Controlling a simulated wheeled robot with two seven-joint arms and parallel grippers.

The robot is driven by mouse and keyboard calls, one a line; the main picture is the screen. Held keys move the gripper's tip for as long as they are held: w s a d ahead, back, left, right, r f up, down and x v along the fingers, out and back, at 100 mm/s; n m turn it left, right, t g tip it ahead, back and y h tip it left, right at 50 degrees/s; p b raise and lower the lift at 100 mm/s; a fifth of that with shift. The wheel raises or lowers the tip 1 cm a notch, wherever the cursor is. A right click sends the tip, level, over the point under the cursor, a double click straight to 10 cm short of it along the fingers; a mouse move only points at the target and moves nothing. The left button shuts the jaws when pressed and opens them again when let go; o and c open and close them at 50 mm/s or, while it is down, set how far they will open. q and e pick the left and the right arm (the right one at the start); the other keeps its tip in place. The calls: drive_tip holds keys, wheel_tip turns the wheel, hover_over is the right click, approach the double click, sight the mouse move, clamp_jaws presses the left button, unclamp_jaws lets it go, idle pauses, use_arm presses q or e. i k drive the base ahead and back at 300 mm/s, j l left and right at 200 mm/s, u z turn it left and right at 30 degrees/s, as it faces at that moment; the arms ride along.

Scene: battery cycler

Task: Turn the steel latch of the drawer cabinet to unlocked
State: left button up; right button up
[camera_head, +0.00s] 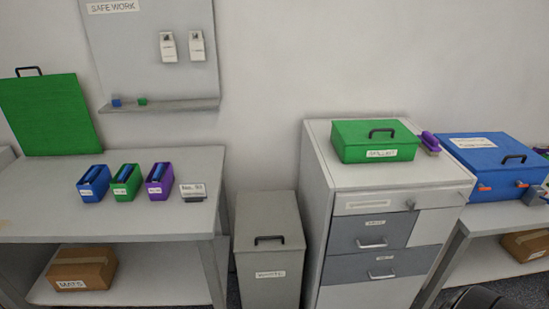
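The drawer cabinet (318,200) is white and stands right of centre, with a top drawer (375,203) in pale grey and two darker grey drawers below. All the drawers look shut. Neither of my grippers shows in the head view, and nothing touches the latch.
A green box (375,141) and a purple object (430,142) rest on the cabinet. A grey waste bin (270,262) stands left of it. A blue box (490,163) is on the right bench. A dark rounded shape (480,298) shows at the bottom right.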

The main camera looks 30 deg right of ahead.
sight(412, 204)
drive_tip(key=z, duration=1.95)
